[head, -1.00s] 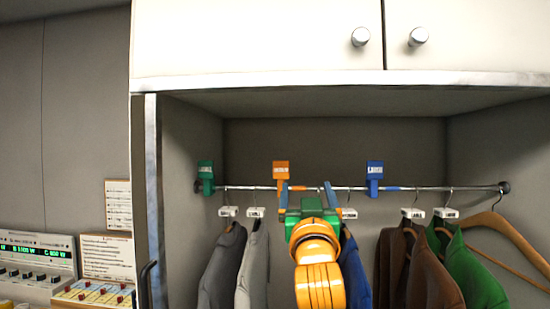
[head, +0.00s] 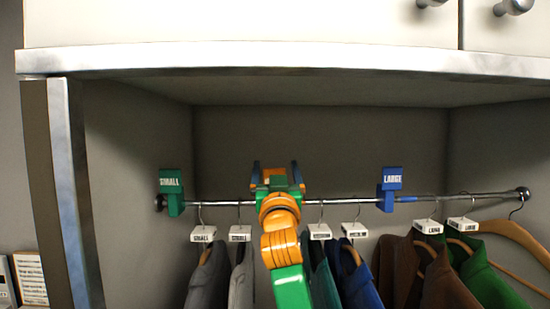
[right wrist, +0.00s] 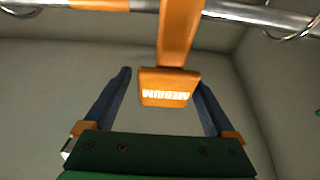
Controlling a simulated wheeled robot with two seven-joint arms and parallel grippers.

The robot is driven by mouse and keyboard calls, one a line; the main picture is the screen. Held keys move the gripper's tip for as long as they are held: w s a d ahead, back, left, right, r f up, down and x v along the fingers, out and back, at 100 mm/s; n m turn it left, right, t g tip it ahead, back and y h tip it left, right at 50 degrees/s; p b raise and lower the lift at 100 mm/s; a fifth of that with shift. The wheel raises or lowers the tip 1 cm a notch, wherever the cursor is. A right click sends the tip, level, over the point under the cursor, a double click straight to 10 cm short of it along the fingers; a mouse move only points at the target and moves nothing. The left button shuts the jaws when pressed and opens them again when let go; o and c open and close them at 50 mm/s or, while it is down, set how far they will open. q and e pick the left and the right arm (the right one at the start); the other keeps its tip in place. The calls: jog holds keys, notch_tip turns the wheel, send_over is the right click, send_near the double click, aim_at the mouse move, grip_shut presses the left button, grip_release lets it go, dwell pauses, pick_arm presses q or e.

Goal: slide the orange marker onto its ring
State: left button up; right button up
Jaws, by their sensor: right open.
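The orange marker (right wrist: 170,87), labelled MEDIUM, hangs on the metal rail (head: 340,201) and appears upside down in the right wrist view. Its ring, an orange band (right wrist: 100,4) on the rail, is left of the marker there, with bare rail between. My right gripper (head: 276,172) is open, its fingers (right wrist: 163,80) on either side of the marker's plate. The plate lies nearer the right-hand finger in that view; a gap shows on the other side. My left gripper is not in view.
A green SMALL marker (head: 171,190) is at the rail's left end. A blue LARGE marker (head: 390,188) is to the right, beside a blue band (head: 406,199). Several labelled hangers with clothes hang below, including a blue garment (head: 361,282). A cabinet (head: 240,25) overhangs the rail.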

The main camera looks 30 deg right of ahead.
jog(key=shift+w+f, duration=0.25)
jog(key=shift+w, duration=0.35)
jog(key=shift+c, duration=1)
jog(key=shift+s, duration=0.1)
grip_shut()
jog(key=shift+s+d+b, duration=0.2)
jog(key=shift+s+d, duration=0.2)
jog(key=shift+d, duration=0.3)
jog(key=shift+s+d+b, duration=0.15)
jog(key=shift+s+d, duration=0.3)
jog(key=shift+d, duration=0.2)
jog(key=shift+s+d+b, duration=0.2)
jog(key=shift+s+d, duration=0.2)
jog(key=shift+d, duration=0.3)
jog(key=shift+s+d+r, duration=0.1)
jog(key=shift+s+d, duration=0.05)
jog(key=shift+d, duration=0.1)
jog(key=shift+o, duration=1)
grip_release()
jog(key=shift+a, duration=0.1)
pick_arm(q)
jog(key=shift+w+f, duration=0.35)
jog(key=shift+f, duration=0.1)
